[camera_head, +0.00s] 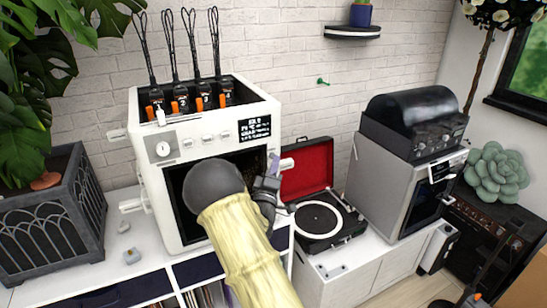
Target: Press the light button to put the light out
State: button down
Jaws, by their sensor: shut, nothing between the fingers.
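A white box-shaped machine (155,187) stands on the white shelf unit, with a dark front opening. Its front panel has a round dial (163,149), a row of small light buttons (207,138) and a dark text display (254,130). I cannot read which button is the light button, nor tell whether the light is on. My arm hides part of the opening and the gripper's lower part.
An open red-lidded record player (320,222) stands close on the right, then a grey appliance (390,185) with a black-hooded unit (415,120). A large planter (45,235) stands at left.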

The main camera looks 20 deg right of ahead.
jog(key=s+b, duration=0.1)
jog(key=s, duration=0.5)
jog(key=shift+d, duration=0.15)
dwell(0.4)
